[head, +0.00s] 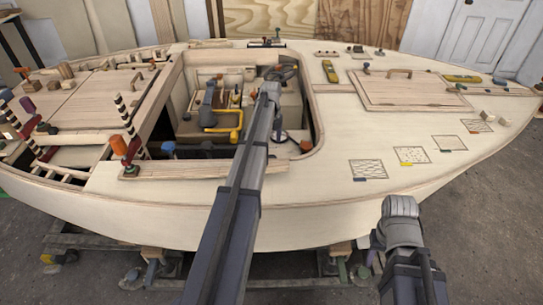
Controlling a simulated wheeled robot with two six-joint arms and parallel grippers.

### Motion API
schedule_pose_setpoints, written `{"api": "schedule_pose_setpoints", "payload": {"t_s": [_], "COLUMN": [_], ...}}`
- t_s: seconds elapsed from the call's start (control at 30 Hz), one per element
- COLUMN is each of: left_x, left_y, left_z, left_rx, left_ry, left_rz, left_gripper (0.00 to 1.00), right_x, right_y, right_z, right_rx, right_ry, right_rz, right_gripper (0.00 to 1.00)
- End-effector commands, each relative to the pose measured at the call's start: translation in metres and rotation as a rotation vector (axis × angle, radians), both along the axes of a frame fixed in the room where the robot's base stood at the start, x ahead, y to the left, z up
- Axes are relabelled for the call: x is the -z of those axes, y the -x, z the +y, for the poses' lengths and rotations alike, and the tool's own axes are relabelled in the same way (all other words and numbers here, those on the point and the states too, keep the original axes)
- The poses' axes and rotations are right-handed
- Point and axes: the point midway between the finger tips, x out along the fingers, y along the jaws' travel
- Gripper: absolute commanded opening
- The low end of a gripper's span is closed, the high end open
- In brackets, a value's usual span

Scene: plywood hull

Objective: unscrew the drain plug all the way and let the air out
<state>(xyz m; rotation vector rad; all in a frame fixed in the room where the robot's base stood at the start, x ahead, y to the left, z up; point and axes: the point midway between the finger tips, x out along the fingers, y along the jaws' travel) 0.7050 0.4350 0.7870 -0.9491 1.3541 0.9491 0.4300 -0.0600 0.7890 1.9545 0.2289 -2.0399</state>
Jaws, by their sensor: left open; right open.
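My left arm reaches across the near deck into the open cockpit (312,105). Its gripper (277,130) points down inside the right part of the cockpit and is open, largely hidden by the arm. A small pale round piece (284,138) with a dark rim lies beside it; I cannot tell if it is the drain plug, and whether the gripper touches it is hidden. I cannot make out the plug elsewhere. My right gripper (373,250) is open and empty, low outside the hull's near side, mostly hidden by its own wrist.
A yellow bent handle (225,128) and a grey pump-like part (207,103) stand in the cockpit's left half. A hatch (410,92) and patterned squares (411,154) lie on the right deck, which is mostly clear.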

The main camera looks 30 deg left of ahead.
Motion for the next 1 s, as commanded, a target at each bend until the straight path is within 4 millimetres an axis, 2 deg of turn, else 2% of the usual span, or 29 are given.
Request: {"api": "schedule_pose_setpoints", "payload": {"t_s": [0.6,0.97,1.0], "left_x": [0.071,0.073,0.073], "left_y": [0.000,0.000,0.000], "left_z": [0.000,0.000,0.000], "left_rx": [0.000,0.000,0.000], "left_ry": [0.000,0.000,0.000], "left_rz": [0.000,0.000,0.000], "left_gripper": [0.84,0.84,0.81], "right_x": [0.071,0.073,0.073], "right_y": [0.000,0.000,0.000], "right_z": [0.000,0.000,0.000], "right_rx": [0.000,0.000,0.000], "right_ry": [0.000,0.000,0.000], "right_rz": [0.000,0.000,0.000], "right_gripper": [0.50,0.50,0.50]}}
